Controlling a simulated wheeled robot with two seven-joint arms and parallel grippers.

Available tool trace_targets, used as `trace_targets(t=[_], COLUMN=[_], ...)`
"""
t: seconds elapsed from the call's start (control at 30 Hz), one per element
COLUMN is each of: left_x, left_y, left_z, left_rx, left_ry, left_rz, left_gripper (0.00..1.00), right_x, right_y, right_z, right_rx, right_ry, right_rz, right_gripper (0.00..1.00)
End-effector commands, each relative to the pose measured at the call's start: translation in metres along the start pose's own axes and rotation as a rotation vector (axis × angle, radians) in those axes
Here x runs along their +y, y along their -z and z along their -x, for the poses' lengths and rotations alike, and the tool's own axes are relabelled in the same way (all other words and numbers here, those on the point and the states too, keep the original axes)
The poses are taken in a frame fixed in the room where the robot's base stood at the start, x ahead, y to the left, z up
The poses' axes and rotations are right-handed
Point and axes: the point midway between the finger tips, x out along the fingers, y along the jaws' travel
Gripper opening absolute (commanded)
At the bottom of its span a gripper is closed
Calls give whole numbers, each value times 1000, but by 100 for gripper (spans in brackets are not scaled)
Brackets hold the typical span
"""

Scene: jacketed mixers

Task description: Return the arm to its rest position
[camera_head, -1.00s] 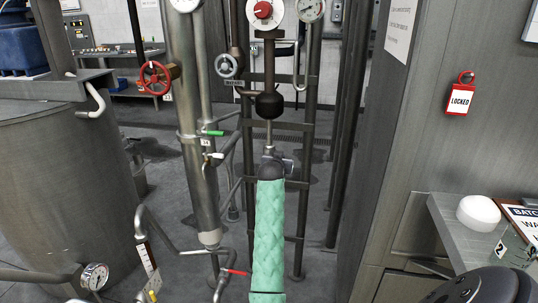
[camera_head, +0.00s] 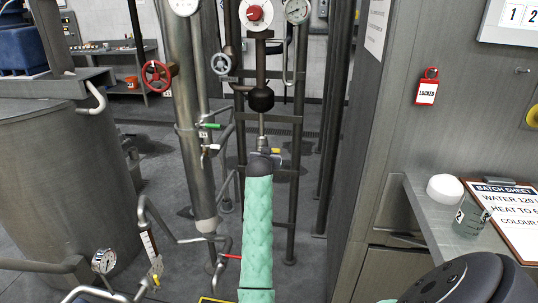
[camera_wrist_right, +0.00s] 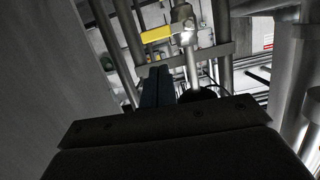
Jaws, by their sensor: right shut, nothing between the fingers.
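My right gripper (camera_wrist_right: 159,72) shows in the right wrist view as two dark fingers, shut and empty. A yellow valve handle (camera_wrist_right: 157,34) and a metal pipe (camera_wrist_right: 192,60) stand beyond the fingertips. I cannot tell the gap between them.
A thick metal pipe (camera_head: 183,110) carries a red handwheel (camera_head: 157,75). At right are a grey cabinet with a red LOCKED tag (camera_head: 427,90), and a shelf with a white cap (camera_head: 445,188) and clipboard (camera_head: 510,205).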

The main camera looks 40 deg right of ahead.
Motion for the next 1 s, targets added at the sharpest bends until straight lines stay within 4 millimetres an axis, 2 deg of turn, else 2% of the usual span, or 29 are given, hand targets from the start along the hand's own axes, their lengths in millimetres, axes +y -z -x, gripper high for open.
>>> trace_targets(t=[0.6, 0.8, 0.9, 1.0], left_x=[1, 1, 1, 1], left_y=[1, 1, 1, 1], left_z=[0, 0, 0, 0], left_rx=[2, 2, 2, 2], left_ry=[-1, -1, -1, -1], left_rz=[0, 0, 0, 0], left_gripper=[24, 24, 24, 24], right_x=[0, 0, -1, -18], right_y=[0, -19, -26, -21], right_z=[0, 1, 10, 29], right_rx=[0, -104, -178, -234], right_ry=[0, 2, 27, 86], right_rz=[6, 35, 27, 24], right_gripper=[0, 0, 0, 0])
